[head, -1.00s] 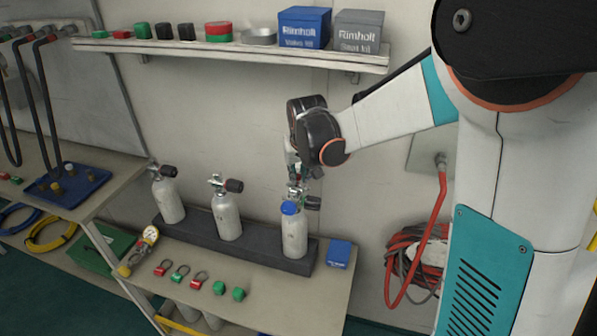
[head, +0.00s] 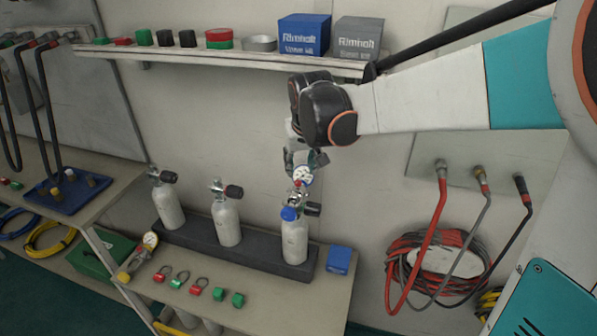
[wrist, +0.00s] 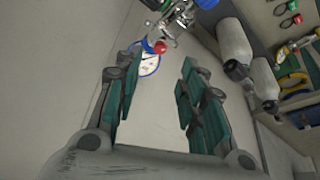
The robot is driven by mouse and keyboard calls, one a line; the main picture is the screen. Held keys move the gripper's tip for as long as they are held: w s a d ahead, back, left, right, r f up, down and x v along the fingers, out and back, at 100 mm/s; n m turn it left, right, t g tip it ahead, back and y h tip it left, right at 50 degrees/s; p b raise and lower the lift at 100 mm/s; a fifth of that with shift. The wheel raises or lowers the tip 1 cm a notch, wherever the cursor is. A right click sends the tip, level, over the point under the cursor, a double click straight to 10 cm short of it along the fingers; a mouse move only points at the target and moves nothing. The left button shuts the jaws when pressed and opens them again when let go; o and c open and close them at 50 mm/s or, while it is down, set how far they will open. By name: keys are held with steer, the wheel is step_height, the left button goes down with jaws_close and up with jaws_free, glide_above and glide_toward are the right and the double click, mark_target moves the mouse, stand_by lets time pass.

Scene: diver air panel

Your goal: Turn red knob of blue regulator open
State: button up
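The blue regulator (head: 290,213) sits at the valve of the right-hand grey cylinder (head: 294,242), and also shows near the top of the wrist view (wrist: 149,46). Its red knob (wrist: 160,47) faces my gripper. It shows as a small red spot in the head view (head: 299,184). A round white gauge (wrist: 147,64) with a blue rim is beside the knob. My gripper (wrist: 158,80) is open and empty, with its teal-padded fingers apart. The knob lies beyond the fingertips, roughly in line with the gap. In the head view my gripper (head: 304,162) is just above the regulator.
Two more cylinders (head: 226,222) (head: 169,205) stand to the left in the dark rack (head: 263,251). A shelf (head: 220,57) with boxes hangs above my wrist. A blue box (head: 339,259) is right of the rack. Hoses (head: 432,245) hang on the right wall.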

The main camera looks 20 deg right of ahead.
steer(key=v, duration=0.4)
steer(key=shift+s+a, duration=0.1)
steer(key=shift+s, duration=0.15)
